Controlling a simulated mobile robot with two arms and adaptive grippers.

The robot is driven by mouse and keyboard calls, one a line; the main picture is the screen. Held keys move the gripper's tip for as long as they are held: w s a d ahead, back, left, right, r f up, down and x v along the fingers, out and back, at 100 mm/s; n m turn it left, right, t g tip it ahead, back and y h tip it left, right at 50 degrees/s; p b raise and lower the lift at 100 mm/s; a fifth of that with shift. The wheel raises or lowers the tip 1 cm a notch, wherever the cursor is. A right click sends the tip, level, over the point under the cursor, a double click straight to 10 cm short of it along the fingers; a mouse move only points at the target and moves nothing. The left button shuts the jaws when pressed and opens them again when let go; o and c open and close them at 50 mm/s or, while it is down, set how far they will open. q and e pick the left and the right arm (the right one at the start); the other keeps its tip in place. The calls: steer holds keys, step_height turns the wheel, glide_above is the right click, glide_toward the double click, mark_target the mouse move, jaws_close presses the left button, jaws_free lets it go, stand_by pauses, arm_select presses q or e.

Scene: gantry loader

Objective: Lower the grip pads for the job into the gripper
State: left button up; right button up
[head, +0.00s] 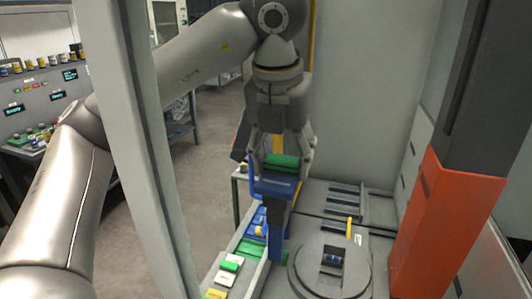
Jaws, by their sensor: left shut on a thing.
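My left gripper (282,168) points down in the middle of the head view. It is shut on a green pad piece (284,161), which it holds above a blue holder (274,187) on a dark blue post (277,222). Whether the green piece touches the blue holder, I cannot tell. A round grey fixture (304,280) with a square opening stands below and to the right; a small blue piece shows inside the opening. I cannot tell whether this fixture is the gripper that the task names. My right gripper is out of view.
A rack of green, white and yellow pieces (230,264) runs along the left of the machine bed, with blue pieces behind. A grey upright (145,150) stands at the left. A large orange column (440,225) blocks the right side. A small yellow peg (349,227) stands behind the fixture.

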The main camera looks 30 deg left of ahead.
arm_select(q)
steer(key=w+d+p, duration=0.2)
steer(key=d, duration=0.8)
steer(key=shift+d, duration=0.35)
steer(key=shift+w+f, duration=0.1)
stand_by(0.4)
steer(key=shift+f+b, duration=0.25)
steer(key=shift+b, duration=0.35)
steer(key=shift+f, duration=0.15)
step_height(320, 180, down, 8)
steer(key=b, duration=0.7)
steer(key=shift+r+b, duration=0.2)
steer(key=shift+b, duration=0.15)
stand_by(0.4)
